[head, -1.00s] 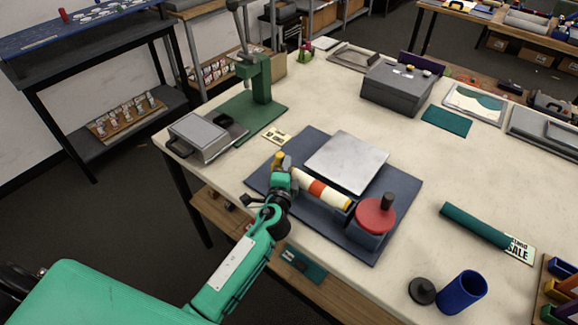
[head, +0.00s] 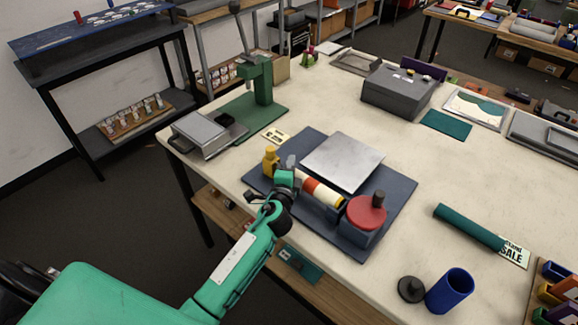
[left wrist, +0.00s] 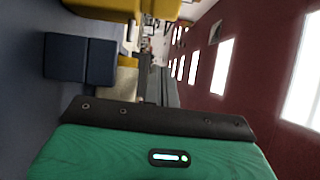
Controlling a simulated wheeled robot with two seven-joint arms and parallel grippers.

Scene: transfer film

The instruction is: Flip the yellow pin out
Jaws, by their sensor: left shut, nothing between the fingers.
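The yellow pin (head: 270,164) stands upright at the left corner of the dark blue base (head: 393,213) in the head view. My left gripper (head: 291,160) is shut and empty just to the right of the pin, at the left end of the roller. Whether it touches the pin cannot be told. The cream roller with red and yellow bands (head: 324,193) lies along the base's front, partly hidden by my gripper.
A grey plate (head: 343,162) sits on the base behind the roller. A red knob with a dark handle (head: 366,212) is at the roller's right end. A green press (head: 262,82) and grey box (head: 196,132) stand back left.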

